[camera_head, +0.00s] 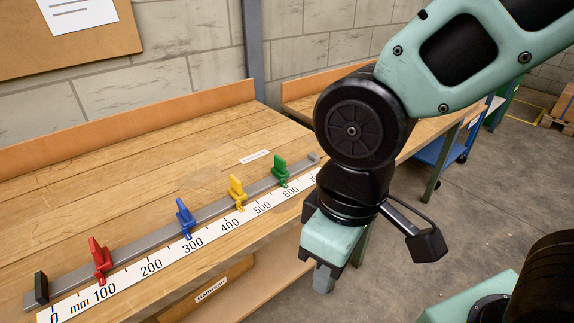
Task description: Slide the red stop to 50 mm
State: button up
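The red stop (100,258) stands upright on a grey rail (150,240) along the workbench, with its pointer by the 100 mark of the printed millimetre scale (128,280). The 0 end of the scale is at the left, by a black end block (41,287). My gripper (323,280) points down in front of the bench's front edge, well to the right of the red stop and apart from it. Its grey fingers look close together, but the view does not show whether they are open or shut. I see nothing held.
A blue stop (185,218) stands near 300 on the same rail. A yellow stop (237,190) stands between 400 and 500, and a green stop (281,170) farther right. The rail between the red stop and the black end block is clear.

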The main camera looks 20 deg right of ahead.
aim_at(103, 260)
jog(key=j+u, duration=0.25)
jog(key=j, duration=0.15)
jog(key=i+j+u, duration=0.2)
jog(key=j, duration=0.15)
jog(key=i+j+u, duration=0.1)
jog(key=j+u, duration=0.15)
jog(key=j, duration=0.1)
